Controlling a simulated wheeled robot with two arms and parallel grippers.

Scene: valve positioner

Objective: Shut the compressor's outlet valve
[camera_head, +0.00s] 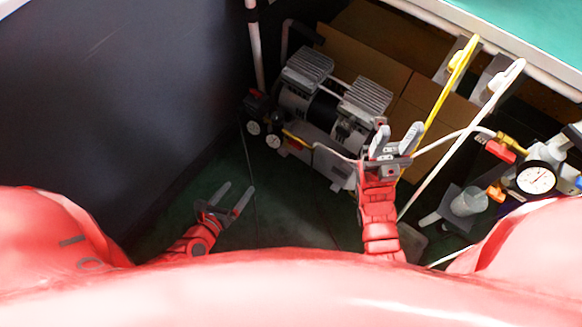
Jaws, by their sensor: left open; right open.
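The compressor (318,122), grey and black with two finned heads, stands on the dark green floor against the dark wall. At its lower left are round gauges (263,134) and a small yellow part (295,138), perhaps the outlet valve's handle; it is too small to tell its position. My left gripper (237,188) is open and empty, low over the floor, in front of and left of the compressor, apart from it. My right gripper (399,130) is open and points up at the compressor's right end. It overlaps the compressor's edge in the picture; contact cannot be told.
A yellow tube (440,98) and a white tube (460,137) run down at the right, close to my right gripper. A red-handled valve (500,152) and a pressure gauge (535,178) stand further right. Cardboard boxes (365,66) are behind. Floor is free around my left gripper.

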